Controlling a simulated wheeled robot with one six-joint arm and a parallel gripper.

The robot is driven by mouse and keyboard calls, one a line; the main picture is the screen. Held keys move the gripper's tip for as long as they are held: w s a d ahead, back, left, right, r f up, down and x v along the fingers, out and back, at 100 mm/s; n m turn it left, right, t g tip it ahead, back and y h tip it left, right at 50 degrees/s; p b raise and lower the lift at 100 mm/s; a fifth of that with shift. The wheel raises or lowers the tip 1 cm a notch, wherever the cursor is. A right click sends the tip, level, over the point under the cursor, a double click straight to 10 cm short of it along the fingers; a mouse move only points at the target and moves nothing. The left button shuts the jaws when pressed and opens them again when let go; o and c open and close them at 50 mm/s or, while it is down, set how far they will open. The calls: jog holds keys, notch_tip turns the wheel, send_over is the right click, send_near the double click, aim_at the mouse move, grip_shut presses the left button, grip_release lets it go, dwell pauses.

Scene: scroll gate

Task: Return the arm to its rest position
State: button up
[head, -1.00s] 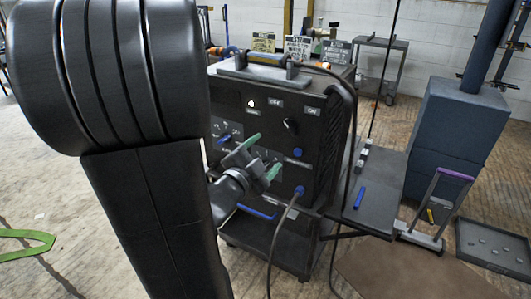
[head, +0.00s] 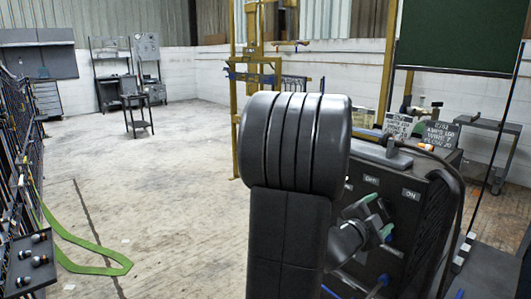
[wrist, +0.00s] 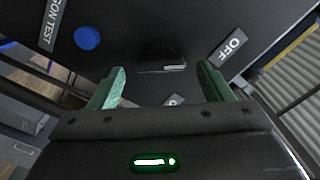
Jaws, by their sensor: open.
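My gripper (head: 380,219) shows in the head view at the lower right, in front of the black control panel box (head: 417,218). In the wrist view my gripper (wrist: 161,85) has its two green fingers spread apart with nothing between them. Beyond the fingers is the dark panel face with a black knob (wrist: 162,58), a blue button (wrist: 87,38) and an OFF label (wrist: 232,44). My arm is raised and bent and hides part of the panel in the head view.
A green board (head: 460,38) stands at the upper right. A grey cart (head: 487,145) is behind the box. A green strip (head: 95,262) lies on the floor at left. The floor in the left middle is clear, with a small table (head: 138,115) far off.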

jog(key=shift+x, duration=0.85)
jog(key=shift+s, duration=0.1)
jog(key=shift+a, duration=0.1)
